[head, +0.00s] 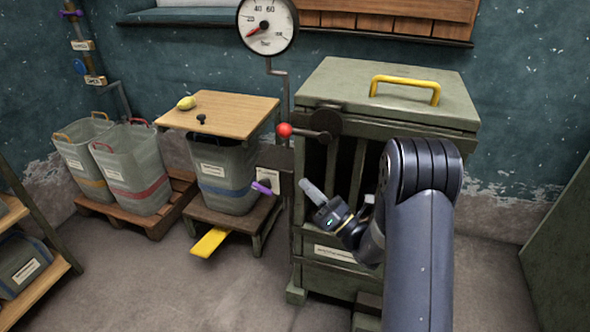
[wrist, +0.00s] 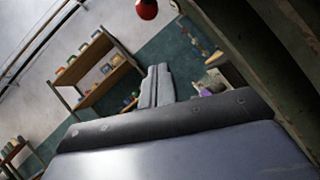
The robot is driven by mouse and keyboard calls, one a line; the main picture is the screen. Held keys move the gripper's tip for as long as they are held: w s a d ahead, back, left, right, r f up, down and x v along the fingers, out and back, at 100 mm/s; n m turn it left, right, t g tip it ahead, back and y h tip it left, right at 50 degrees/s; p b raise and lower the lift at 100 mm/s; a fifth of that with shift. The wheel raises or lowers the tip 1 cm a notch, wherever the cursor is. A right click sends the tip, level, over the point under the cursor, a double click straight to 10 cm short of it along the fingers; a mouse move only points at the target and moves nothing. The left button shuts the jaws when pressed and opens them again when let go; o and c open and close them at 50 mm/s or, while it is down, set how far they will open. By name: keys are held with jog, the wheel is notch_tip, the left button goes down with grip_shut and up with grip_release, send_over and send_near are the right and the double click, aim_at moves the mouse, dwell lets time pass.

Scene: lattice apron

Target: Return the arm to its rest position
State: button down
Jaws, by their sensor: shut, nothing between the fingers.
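My gripper (head: 307,186) is at the end of my dark blue arm, in front of the green cabinet (head: 455,108). Its pale fingers point up and to the left and are shut, with nothing between them. They are below and to the right of the red ball knob (head: 284,130) of a lever on the cabinet's side. In the wrist view my gripper (wrist: 155,72) shows its fingers side by side, and the red knob (wrist: 146,9) is at the top edge, apart from them. My arm hides part of the cabinet front.
Left of the cabinet, a wooden board (head: 240,108) with a yellow object (head: 186,103) covers a grey bin (head: 222,170) with a blue band. A yellow pedal (head: 209,242) juts out below. Two bins stand on a pallet (head: 148,224) further left. A shelf (head: 50,270) is at the left edge.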

jog(key=shift+v, duration=1.3)
jog(key=shift+a+f, duration=0.1)
jog(key=w+a+r+p, duration=0.1)
jog(key=w+a+r, duration=0.5)
jog(key=r, duration=0.3)
jog(key=shift+w+p, duration=0.35)
jog(key=shift+w, duration=0.3)
jog(key=shift+r, duration=0.1)
jog(key=shift+d, duration=0.1)
